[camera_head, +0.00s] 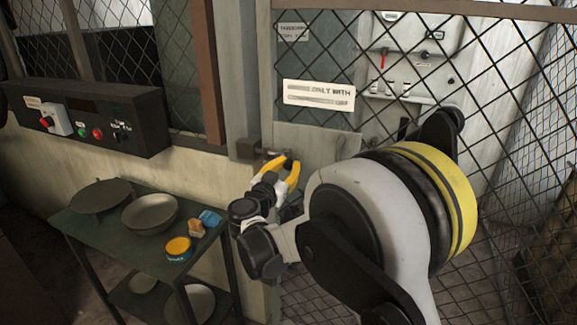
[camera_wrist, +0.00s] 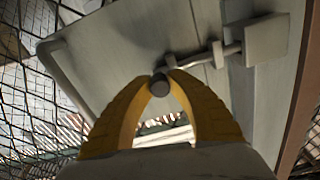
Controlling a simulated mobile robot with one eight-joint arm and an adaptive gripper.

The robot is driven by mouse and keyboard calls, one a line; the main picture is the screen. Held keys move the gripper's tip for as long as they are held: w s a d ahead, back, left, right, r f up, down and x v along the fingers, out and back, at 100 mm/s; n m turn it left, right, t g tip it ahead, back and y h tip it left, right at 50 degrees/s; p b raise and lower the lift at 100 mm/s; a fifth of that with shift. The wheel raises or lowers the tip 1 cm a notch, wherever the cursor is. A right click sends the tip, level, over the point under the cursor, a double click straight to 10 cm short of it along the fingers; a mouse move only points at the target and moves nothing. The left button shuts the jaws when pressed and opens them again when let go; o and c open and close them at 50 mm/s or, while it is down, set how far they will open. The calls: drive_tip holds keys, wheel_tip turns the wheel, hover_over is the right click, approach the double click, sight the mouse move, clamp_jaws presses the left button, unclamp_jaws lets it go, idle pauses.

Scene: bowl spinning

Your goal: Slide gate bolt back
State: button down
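The gate bolt (camera_wrist: 195,59) is a grey metal rod on the gate's pale plate (camera_wrist: 115,60). It runs through a small bracket, and its right end reaches the square block (camera_wrist: 265,40) in the wrist view. The block also shows on the post in the head view (camera_head: 248,150). The bolt's round dark knob (camera_wrist: 159,86) sits between the tips of my gripper's yellow fingers (camera_wrist: 160,80), which appear shut on it. In the head view my gripper (camera_head: 283,165) is at the gate's left edge, just right of the block; its fingers hide part of the bolt.
The wire-mesh gate (camera_head: 480,130) carries a white sign (camera_head: 318,94); a panel with switches (camera_head: 405,70) stands behind it. A green table (camera_head: 110,240) with a bowl (camera_head: 150,213), a can (camera_head: 179,248) and other items is at left. A control box (camera_head: 90,118) hangs on the wall.

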drive_tip(key=s+d, duration=0.2)
drive_tip(key=d, duration=0.5)
drive_tip(key=shift+s+d, duration=0.15)
drive_tip(key=shift+s, duration=0.25)
drive_tip(key=c, duration=1.2)
unclamp_jaws()
drive_tip(key=shift+d, duration=0.2)
drive_tip(key=shift+a, duration=0.1)
drive_tip(key=v, duration=1.2)
